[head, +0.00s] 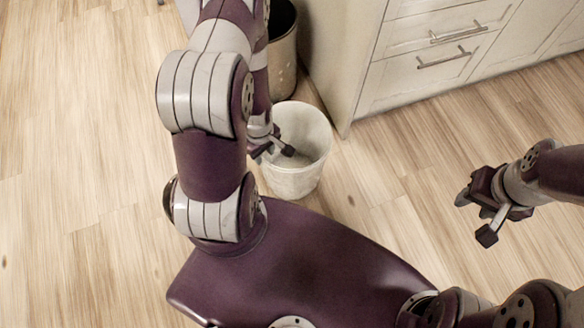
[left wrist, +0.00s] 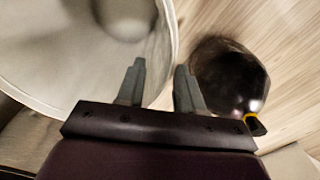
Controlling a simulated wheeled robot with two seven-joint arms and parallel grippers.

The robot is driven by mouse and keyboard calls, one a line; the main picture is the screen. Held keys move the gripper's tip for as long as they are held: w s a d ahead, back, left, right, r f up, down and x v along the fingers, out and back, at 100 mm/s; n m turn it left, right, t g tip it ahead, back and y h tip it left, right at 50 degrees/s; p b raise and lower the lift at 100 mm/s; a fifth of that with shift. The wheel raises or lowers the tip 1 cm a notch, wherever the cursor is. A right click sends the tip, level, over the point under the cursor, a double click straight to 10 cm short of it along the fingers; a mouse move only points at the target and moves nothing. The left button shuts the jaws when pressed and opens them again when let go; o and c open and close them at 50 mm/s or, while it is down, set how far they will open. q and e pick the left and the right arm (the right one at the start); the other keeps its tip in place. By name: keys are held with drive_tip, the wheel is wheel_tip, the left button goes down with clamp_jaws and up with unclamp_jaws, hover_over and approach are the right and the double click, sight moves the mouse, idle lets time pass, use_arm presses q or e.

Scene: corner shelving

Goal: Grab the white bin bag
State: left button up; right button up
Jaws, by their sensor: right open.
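A white, round, open-topped bin (head: 312,165) stands on the floor just past my base. I cannot tell a separate white bag from the bin wall. My left gripper (head: 273,152) is at the bin's left rim. In the left wrist view, my left gripper's fingers (left wrist: 160,88) are apart, with the bin's pale rim (left wrist: 174,45) passing between or just beyond them; contact is unclear. The bin's inside shows at left, with a blurred grey shape within. My right gripper (head: 476,216) is open and empty over the floor at the right, away from the bin.
A dark-mouthed, brownish bin (head: 284,62) stands behind the white one, partly hidden by my left arm. A cream cabinet with drawers (head: 430,60) stands at the back right. A dark glossy round shape (left wrist: 228,78) is unclear. Wooden floor is free at left and right.

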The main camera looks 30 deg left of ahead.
use_arm(q)
drive_tip(key=f+b, duration=0.2)
drive_tip(key=f, duration=0.1)
drive_tip(key=f+b, duration=0.1)
drive_tip(key=f, duration=0.1)
drive_tip(key=shift+d, duration=0.35)
drive_tip(key=shift+r, duration=0.2)
drive_tip(key=shift+f, duration=0.25)
clamp_jaws()
